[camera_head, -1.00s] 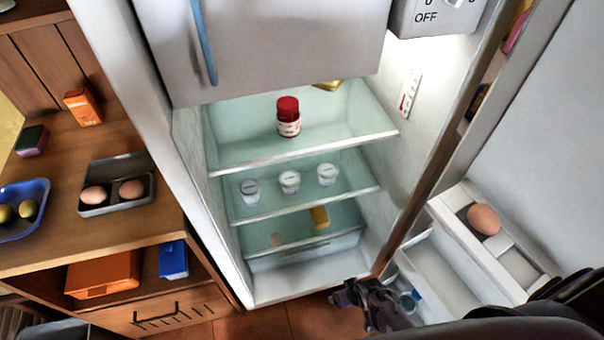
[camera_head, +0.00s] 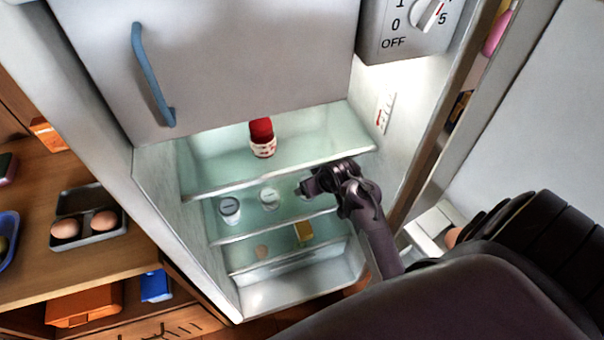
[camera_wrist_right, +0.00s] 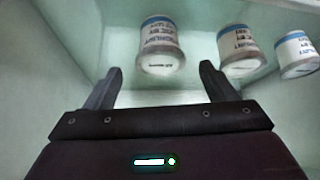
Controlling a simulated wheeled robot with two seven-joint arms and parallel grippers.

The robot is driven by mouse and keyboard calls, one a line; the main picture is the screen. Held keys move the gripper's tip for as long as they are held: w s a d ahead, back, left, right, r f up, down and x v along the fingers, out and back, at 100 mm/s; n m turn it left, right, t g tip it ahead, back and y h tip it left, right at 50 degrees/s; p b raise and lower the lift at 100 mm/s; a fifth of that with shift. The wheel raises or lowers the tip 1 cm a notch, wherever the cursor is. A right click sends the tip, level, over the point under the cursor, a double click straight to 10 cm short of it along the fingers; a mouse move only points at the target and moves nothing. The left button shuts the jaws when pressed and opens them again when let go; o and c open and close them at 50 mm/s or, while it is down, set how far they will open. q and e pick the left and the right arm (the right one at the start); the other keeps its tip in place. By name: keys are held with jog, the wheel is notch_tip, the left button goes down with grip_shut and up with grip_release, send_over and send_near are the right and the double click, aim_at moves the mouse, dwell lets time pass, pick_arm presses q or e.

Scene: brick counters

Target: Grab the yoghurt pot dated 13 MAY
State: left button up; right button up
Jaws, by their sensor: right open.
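Three white yoghurt pots stand in a row on the fridge's middle shelf: a left pot (camera_head: 229,210), a middle pot (camera_head: 269,198) and a right pot partly hidden behind my right gripper (camera_head: 312,181). In the right wrist view the pots look upside down, with blue bands and dark print. One pot (camera_wrist_right: 160,45) lies ahead between the open fingers of my right gripper (camera_wrist_right: 159,70), not gripped; the other pots (camera_wrist_right: 238,50) (camera_wrist_right: 297,55) are to its right. The dates are too small to read. My left gripper is not in view.
A red-capped jar (camera_head: 263,140) stands on the shelf (camera_head: 330,155) above. A yellow item (camera_head: 303,232) is on the level below. The open fridge door is at the right. Eggs in a grey tray (camera_head: 120,222) sit on the wooden counter at the left.

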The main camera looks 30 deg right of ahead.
jog(key=x, duration=0.7)
jog(key=shift+s+f, duration=0.25)
jog(key=shift+f, duration=0.05)
jog(key=c, duration=1)
jog(key=shift+r, duration=0.15)
